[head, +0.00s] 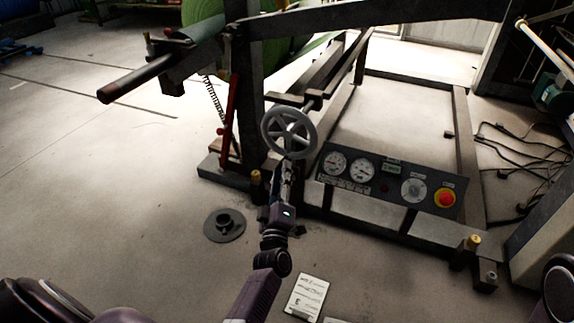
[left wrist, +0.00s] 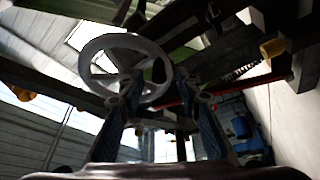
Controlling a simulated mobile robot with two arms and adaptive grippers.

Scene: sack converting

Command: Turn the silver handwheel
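The silver handwheel (head: 289,131) is a spoked ring on the dark machine frame, near the middle of the head view. It also shows in the left wrist view (left wrist: 88,62), at upper left. My left gripper (head: 290,166) reaches up from below to the wheel's lower edge. In the left wrist view its two fingers (left wrist: 168,96) stand apart with nothing clamped between them. The left finger overlaps the wheel's lower right rim in that picture; I cannot tell whether they touch. My right gripper is not in view.
A control panel (head: 388,181) with gauges and a red button (head: 445,198) is right of my left arm. A red lever (head: 230,120) stands left of the wheel. A dark round base (head: 224,226) and a paper sheet (head: 305,297) lie on the floor. The left floor is open.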

